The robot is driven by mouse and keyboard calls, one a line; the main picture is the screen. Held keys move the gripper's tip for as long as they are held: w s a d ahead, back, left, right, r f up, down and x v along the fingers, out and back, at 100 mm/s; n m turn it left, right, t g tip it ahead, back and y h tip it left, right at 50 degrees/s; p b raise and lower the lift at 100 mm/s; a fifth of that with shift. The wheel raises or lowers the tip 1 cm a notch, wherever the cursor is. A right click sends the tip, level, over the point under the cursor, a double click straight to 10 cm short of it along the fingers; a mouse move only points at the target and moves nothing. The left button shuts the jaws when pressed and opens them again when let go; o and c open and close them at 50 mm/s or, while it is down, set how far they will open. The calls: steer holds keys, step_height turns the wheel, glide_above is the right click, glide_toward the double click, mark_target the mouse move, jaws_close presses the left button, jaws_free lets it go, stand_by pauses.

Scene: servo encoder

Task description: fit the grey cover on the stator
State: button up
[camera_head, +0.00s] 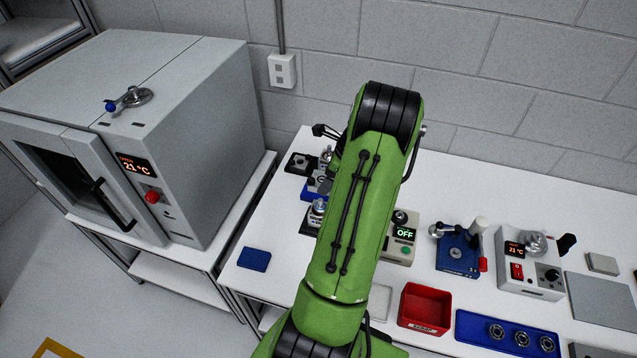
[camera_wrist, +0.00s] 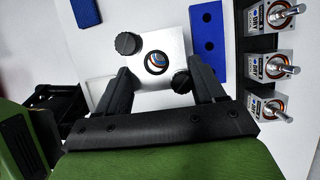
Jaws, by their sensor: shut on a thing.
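A light grey square cover (camera_wrist: 171,44) with two black knurled knobs at opposite corners sits between my fingers in the wrist view. My gripper (camera_wrist: 162,90) is shut on the cover at its left and right sides. An orange and blue round part, perhaps the stator (camera_wrist: 156,62), shows in the cover's central opening. The rest of it is hidden, so I cannot tell whether the cover touches it or is seated. In the head view my green arm hides the gripper and the cover.
Labelled units with metal shafts (camera_wrist: 272,65) stand close on the right in the wrist view, beside a blue strip with holes (camera_wrist: 207,42). In the head view, a red bin (camera_head: 425,308), blue bearing tray (camera_head: 475,336) and blue lever fixture (camera_head: 457,257) stand right of my arm; an oven (camera_head: 205,120) stands left.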

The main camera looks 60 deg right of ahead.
steer(key=shift+w+a+f+b, duration=0.15)
steer(key=shift+a+f+b, duration=0.05)
steer(key=shift+b, duration=0.25)
steer(key=b, duration=0.5)
glide_above(323, 207)
steer(key=s, duration=0.1)
step_height(323, 207, down, 5)
steer(key=shift+d+f, duration=0.2)
steer(key=shift+f, duration=0.35)
steer(key=shift+f+b, duration=0.55)
steer(key=shift+f, duration=0.6)
steer(key=shift+f+b, duration=0.45)
steer(key=shift+f, duration=0.5)
steer(key=o, duration=1.2)
